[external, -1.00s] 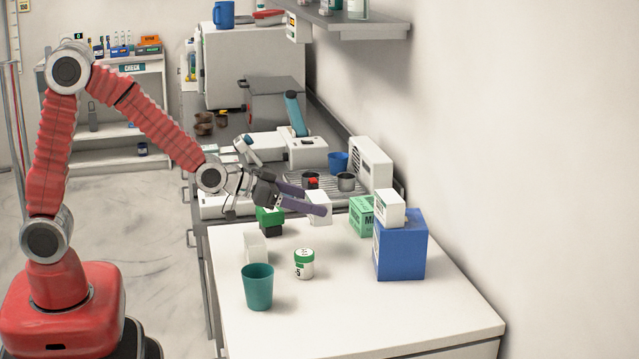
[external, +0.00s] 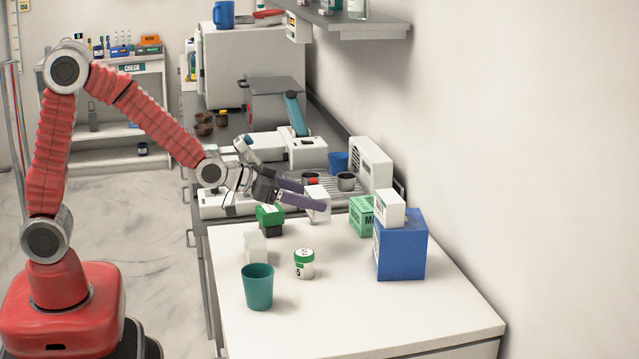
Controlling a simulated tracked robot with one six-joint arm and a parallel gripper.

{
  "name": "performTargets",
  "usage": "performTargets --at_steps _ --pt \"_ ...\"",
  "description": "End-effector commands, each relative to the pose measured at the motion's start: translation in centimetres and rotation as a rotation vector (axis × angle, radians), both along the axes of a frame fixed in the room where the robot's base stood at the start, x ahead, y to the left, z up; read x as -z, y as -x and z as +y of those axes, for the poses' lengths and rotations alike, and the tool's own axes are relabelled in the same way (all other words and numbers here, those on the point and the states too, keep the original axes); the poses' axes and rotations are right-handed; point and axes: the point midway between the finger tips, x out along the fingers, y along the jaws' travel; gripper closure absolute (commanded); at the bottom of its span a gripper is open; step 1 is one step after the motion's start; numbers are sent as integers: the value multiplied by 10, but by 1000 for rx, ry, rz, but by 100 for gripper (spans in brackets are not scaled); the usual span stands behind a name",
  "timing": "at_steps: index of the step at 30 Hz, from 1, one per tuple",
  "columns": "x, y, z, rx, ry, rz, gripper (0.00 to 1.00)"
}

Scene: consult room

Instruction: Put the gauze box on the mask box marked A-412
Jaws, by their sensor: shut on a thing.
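I cannot read an A-412 mark on either the green or the blue box.
A metal rack (external: 305,162) with small cups lies behind. The counter's front right is clear.

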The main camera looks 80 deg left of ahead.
Motion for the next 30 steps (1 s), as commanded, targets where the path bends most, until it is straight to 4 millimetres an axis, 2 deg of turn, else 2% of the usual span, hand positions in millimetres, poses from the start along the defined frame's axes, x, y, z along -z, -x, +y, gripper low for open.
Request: performTargets --at_steps 3,30 --pt "1 -13 13 -5 -1 -2 57" --pt "-40 -114 41 147 -2 -3 57"
